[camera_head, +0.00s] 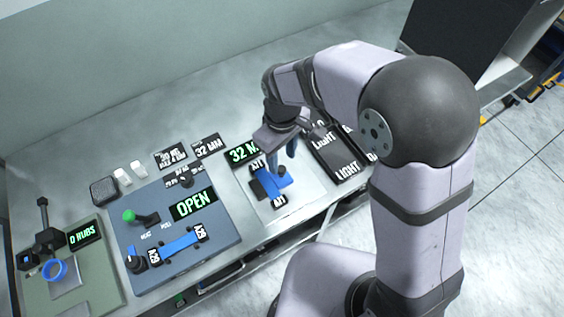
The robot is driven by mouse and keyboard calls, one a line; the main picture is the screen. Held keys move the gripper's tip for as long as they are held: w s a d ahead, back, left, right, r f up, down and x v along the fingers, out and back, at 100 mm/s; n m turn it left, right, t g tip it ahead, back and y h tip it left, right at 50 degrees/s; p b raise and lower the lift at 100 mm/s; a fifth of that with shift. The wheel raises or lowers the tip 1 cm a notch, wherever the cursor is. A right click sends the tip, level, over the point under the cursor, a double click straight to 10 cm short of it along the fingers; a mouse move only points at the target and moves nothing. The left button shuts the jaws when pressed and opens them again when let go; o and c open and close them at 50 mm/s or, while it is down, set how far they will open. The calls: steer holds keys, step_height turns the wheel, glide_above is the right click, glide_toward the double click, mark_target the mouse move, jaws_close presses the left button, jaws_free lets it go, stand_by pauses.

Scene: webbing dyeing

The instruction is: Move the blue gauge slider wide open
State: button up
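The blue gauge slider (268,186) sits on a pale panel (309,196) right of the middle of the bench. Dark labels lie at its upper and lower ends, partly covered. A display (242,153) at the panel's upper left shows green text that seems to read 32 M, its right end hidden by my gripper. My gripper (287,158) points down just above and beside the slider's upper right part. Its fingers overlap closely in this view, so I cannot tell whether they are apart or touch the slider.
Left of it is a blue-grey panel (222,232) with an OPEN display, a green-knobbed lever and a blue bar. A green panel (98,283) with a blue ring (55,271) is at far left. Dark LIGHT plates (338,158) lie close to the right of my gripper.

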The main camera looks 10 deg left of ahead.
mark_target(282, 169)
steer(key=shift+f+p, duration=0.45)
steer(key=shift+f, duration=1.7)
